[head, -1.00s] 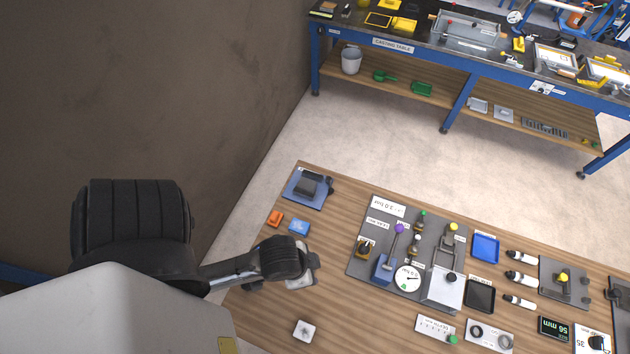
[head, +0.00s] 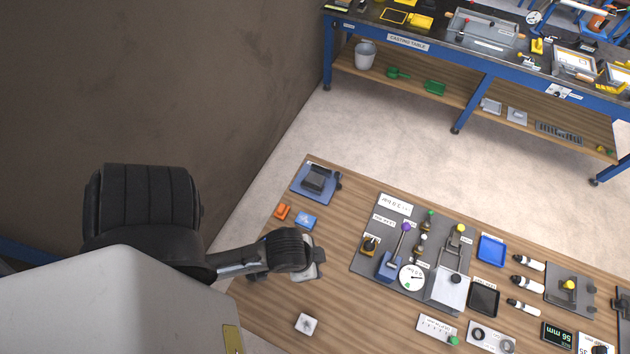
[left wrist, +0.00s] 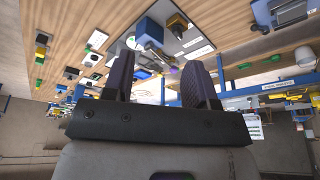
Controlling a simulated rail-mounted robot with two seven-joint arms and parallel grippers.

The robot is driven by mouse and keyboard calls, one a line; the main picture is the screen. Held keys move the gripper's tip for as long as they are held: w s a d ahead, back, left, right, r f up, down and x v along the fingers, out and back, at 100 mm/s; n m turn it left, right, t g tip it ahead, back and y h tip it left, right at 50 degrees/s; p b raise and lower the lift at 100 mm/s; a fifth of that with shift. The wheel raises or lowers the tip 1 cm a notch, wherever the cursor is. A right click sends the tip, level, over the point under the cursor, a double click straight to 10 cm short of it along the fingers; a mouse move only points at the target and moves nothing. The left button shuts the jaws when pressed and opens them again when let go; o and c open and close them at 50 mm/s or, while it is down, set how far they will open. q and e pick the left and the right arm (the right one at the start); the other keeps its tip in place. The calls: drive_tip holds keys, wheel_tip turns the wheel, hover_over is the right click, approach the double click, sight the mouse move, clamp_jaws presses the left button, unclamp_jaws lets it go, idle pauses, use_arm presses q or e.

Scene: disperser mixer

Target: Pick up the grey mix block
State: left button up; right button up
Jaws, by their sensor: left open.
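A small light-grey block (head: 306,325) with a darker mark on top lies on the wooden table near its front left edge; I take it to be the grey mix block. My left gripper (head: 312,262) is above the table, behind the block in the head view and apart from it. In the left wrist view, its two dark fingers (left wrist: 158,82) are spread with nothing between them. I cannot make out the block for sure in that view. My right gripper is not in view.
An orange block (head: 282,211) and a blue block (head: 305,220) lie beyond my left gripper, near a blue plate (head: 303,193) bearing a dark block. A grey mat (head: 362,268) with a press and dial stands to the right. Bare wood surrounds the grey block.

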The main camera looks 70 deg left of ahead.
use_arm(q)
drive_tip(key=shift+o, duration=0.4)
drive_tip(key=o, duration=0.8)
